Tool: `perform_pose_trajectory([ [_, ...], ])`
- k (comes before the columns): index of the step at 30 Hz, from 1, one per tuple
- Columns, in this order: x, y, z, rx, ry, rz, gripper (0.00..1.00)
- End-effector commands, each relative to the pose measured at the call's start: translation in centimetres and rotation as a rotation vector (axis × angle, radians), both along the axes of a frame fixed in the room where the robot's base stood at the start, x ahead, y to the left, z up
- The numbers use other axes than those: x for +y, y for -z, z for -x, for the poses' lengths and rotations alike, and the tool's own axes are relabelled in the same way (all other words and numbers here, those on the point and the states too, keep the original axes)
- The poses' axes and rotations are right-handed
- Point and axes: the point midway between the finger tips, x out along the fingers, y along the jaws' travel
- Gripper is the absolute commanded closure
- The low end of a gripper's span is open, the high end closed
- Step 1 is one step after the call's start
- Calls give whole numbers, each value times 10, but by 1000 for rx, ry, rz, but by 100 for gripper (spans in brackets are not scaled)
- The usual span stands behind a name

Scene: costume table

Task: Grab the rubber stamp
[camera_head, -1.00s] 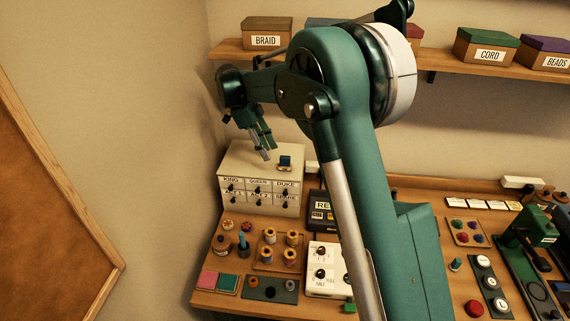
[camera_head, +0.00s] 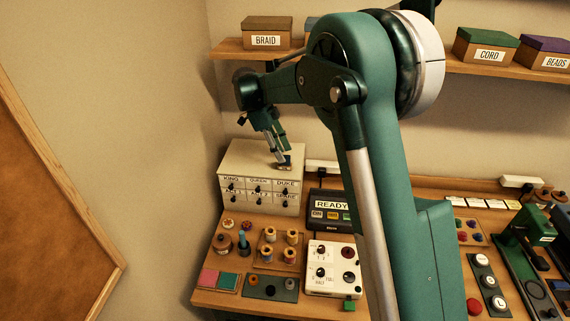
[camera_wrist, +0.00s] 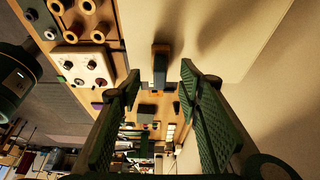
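The rubber stamp, a small block with a dark blue-grey part and a brown wooden part, is on top of the cream drawer cabinet (camera_head: 250,158). In the wrist view the stamp (camera_wrist: 160,68) lies in the gap between my fingertips, with cabinet top visible beside it. My gripper (camera_wrist: 160,76) is open, with space on both sides of the stamp. In the head view my gripper (camera_head: 281,161) points down at the right part of the cabinet top and hides most of the stamp. I cannot tell how far the fingers reach down beside it.
A wall shelf with a BRAID box (camera_head: 267,33) is above and behind my arm. A READY panel (camera_head: 329,211) stands right of the cabinet. Thread spools (camera_head: 291,237), ink pads (camera_head: 219,281) and a white knob box (camera_head: 334,268) fill the table in front.

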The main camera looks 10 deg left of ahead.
Motion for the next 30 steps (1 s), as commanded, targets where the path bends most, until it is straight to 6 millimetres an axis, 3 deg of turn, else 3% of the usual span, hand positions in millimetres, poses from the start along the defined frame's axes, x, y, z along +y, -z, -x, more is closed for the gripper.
perform_pose_trajectory([
  [12, -15, 37, 0, 0, 0, 0, 65],
  [30, -16, 39, 0, 0, 0, 0, 65],
])
